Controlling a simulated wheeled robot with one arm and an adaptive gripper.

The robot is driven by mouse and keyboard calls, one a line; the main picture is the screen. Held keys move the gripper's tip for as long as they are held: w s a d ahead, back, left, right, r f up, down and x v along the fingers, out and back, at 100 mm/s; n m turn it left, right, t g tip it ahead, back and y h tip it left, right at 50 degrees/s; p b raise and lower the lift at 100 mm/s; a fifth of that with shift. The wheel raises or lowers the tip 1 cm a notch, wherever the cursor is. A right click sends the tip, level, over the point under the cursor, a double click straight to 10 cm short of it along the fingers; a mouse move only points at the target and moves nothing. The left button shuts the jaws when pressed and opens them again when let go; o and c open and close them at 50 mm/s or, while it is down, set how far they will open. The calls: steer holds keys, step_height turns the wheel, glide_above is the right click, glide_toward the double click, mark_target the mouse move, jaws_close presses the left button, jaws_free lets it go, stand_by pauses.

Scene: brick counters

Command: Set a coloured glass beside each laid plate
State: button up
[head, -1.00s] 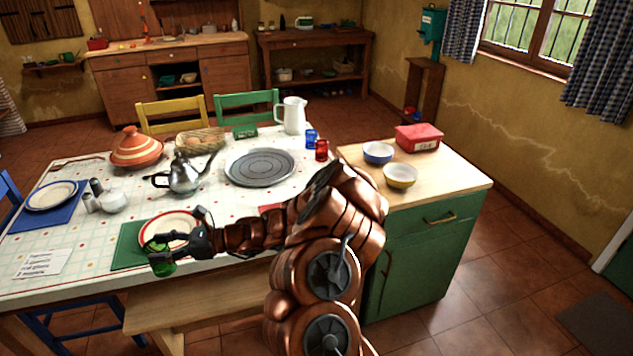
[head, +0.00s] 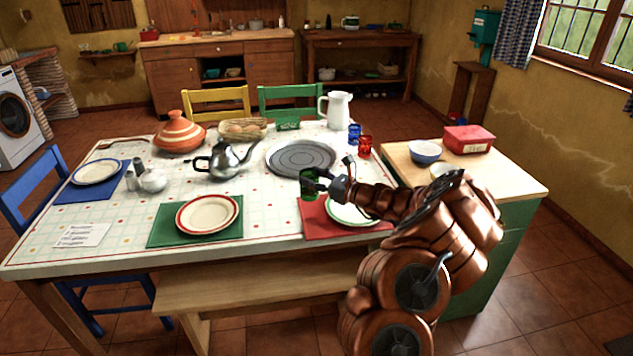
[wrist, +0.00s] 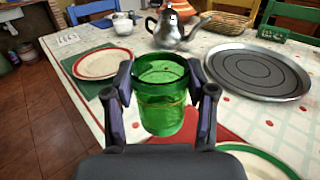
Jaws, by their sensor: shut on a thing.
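My gripper (head: 318,182) is shut on a green glass (wrist: 163,100), held upright over the red mat (head: 312,219). The green glass also shows in the head view (head: 307,186). A green-rimmed plate (head: 350,214) lies on the red mat, partly hidden by my arm. A red-rimmed plate (head: 208,214) lies on a green mat (head: 165,234). A blue-rimmed plate (head: 97,171) lies on a blue mat (head: 88,194) at the left. A blue glass (head: 354,134) and a red glass (head: 365,146) stand at the table's back right.
A round metal tray (head: 300,157), a teapot (head: 226,160), a tagine (head: 180,133) and a white pitcher (head: 337,108) stand farther back. A paper note (head: 82,235) lies front left. A bench (head: 255,285) stands before the table. Bowls and a red box (head: 468,139) stand on the side cabinet.

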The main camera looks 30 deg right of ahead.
mark_target(317, 198)
steer(key=shift+d, duration=0.6)
steer(key=shift+f+b, duration=1.85)
steer(key=shift+f, duration=1.5)
steer(key=shift+f, duration=0.6)
steer(key=o, duration=1.4)
steer(key=shift+o, duration=0.2)
steer(key=shift+s, duration=0.1)
steer(key=v, duration=1.2)
steer(key=shift+a, duration=0.1)
